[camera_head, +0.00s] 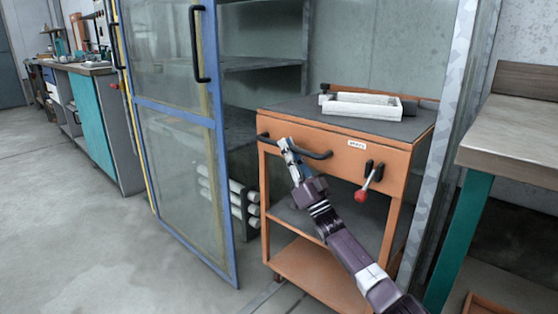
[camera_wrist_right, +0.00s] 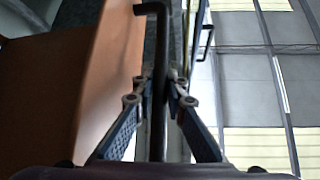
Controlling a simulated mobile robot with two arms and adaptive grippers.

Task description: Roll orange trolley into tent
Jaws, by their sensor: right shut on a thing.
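The orange trolley (camera_head: 334,137) stands in the doorway of the tent, with a dark top and two lower shelves. A dark bar handle (camera_head: 316,154) runs along its front; it also shows in the right wrist view (camera_wrist_right: 159,60). My right gripper (camera_head: 287,147) is shut on this handle near its left part, with the fingers (camera_wrist_right: 163,92) on both sides of the bar. A red-tipped lever (camera_head: 361,195) sits at the right of the trolley's front. The tent (camera_head: 262,64) is a grey enclosure with shelves behind the trolley. My left gripper does not show.
A blue-framed glass door (camera_head: 182,120) stands open at the left of the trolley. A metal post (camera_head: 447,130) and a wooden-topped bench (camera_head: 520,135) are close on the right. A white tray (camera_head: 362,106) rests on the trolley. White rolls (camera_head: 241,198) lie low behind the door. Floor at the left is clear.

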